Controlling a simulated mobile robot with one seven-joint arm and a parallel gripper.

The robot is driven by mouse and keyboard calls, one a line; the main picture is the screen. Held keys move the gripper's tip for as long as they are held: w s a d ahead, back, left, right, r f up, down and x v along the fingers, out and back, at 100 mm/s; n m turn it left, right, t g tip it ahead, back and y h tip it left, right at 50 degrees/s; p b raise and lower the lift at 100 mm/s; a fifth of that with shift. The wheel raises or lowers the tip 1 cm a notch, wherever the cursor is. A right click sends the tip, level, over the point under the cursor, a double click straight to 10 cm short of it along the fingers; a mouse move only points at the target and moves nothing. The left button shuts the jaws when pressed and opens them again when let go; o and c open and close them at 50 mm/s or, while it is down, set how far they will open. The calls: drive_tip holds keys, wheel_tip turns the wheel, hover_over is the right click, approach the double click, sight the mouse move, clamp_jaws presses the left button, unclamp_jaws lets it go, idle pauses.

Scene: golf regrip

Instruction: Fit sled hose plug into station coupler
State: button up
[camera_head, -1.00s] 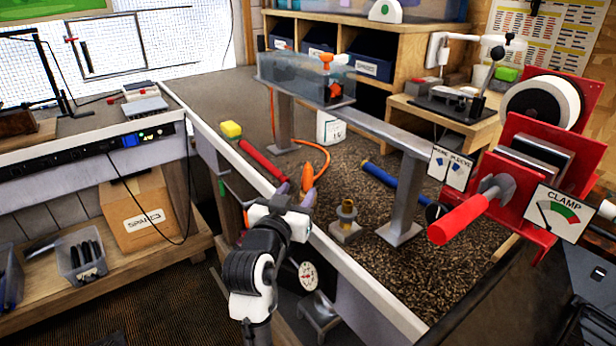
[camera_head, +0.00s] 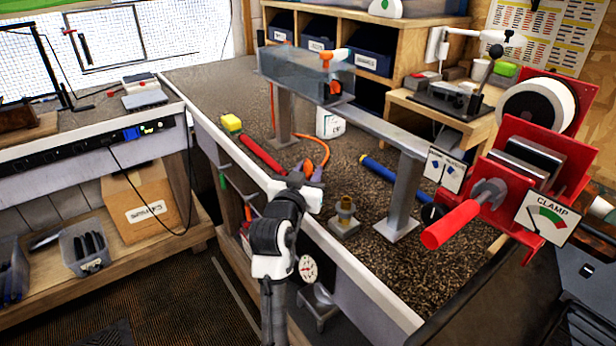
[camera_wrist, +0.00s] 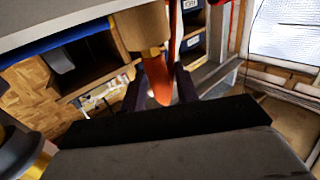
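The orange hose (camera_head: 310,141) curves over the bench to its thick orange plug end near the front edge. My gripper (camera_head: 307,171) is at that end, its dark fingers to either side of it. In the wrist view the tapered orange part (camera_wrist: 157,80) lies between the fingertips (camera_wrist: 161,88), with a tan cylinder (camera_wrist: 142,25) joined above it. The fingers look apart, and I see no clear grip. The brass fitting on a grey base (camera_head: 345,207), apparently the station coupler, stands upright to the right of my gripper. The far side of the plug is hidden.
A red bar (camera_head: 262,156) lies left of the hose and a blue bar (camera_head: 385,174) lies to the right. A grey post (camera_head: 403,195) carries a rail beyond the coupler. The red clamp handle (camera_head: 455,222) juts out at right. The bench's raised edge (camera_head: 350,262) runs in front.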

clamp_jaws()
